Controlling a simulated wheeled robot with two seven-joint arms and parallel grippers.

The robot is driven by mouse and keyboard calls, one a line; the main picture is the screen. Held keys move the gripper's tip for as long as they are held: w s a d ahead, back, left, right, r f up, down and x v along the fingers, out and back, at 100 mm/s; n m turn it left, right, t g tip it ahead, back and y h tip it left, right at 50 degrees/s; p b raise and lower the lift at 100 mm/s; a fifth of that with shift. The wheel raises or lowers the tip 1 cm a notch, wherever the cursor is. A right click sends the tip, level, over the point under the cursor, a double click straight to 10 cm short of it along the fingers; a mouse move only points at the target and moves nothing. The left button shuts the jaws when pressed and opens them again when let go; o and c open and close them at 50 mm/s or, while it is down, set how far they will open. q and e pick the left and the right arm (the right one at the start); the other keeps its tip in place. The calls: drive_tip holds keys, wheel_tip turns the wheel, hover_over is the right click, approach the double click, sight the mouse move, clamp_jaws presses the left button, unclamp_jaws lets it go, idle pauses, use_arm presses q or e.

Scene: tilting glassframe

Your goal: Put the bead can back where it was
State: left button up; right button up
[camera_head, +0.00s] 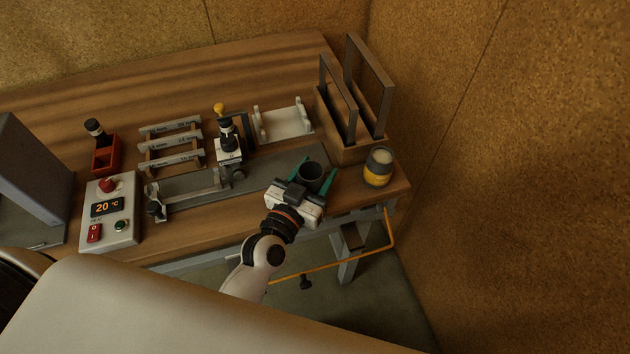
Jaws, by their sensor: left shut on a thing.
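My left gripper (314,180) has its teal fingers shut on a dark, open-topped round can (311,172), at the right front of the wooden bench. The can is upright; its base is hidden by the gripper, so I cannot tell whether it touches the bench. A second can (379,167), grey above and yellow below with a pale top, stands upright at the bench's right corner, apart from the gripper. No label shows which one is the bead can. My right gripper is not in view.
A wooden slotted stand (355,148) with upright grey frames is behind the gripper. A white cradle (283,122), a small clamp device (228,148), a metal rack (172,145), a red holder (106,155) and a control box (110,212) stand leftward. The bench's back is clear.

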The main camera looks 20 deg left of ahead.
use_arm(q)
drive_tip(key=shift+f, duration=0.15)
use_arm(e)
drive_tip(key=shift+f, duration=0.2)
use_arm(q)
drive_tip(key=shift+f, duration=0.15)
drive_tip(key=o, duration=1.1)
drive_tip(key=shift+c, duration=0.2)
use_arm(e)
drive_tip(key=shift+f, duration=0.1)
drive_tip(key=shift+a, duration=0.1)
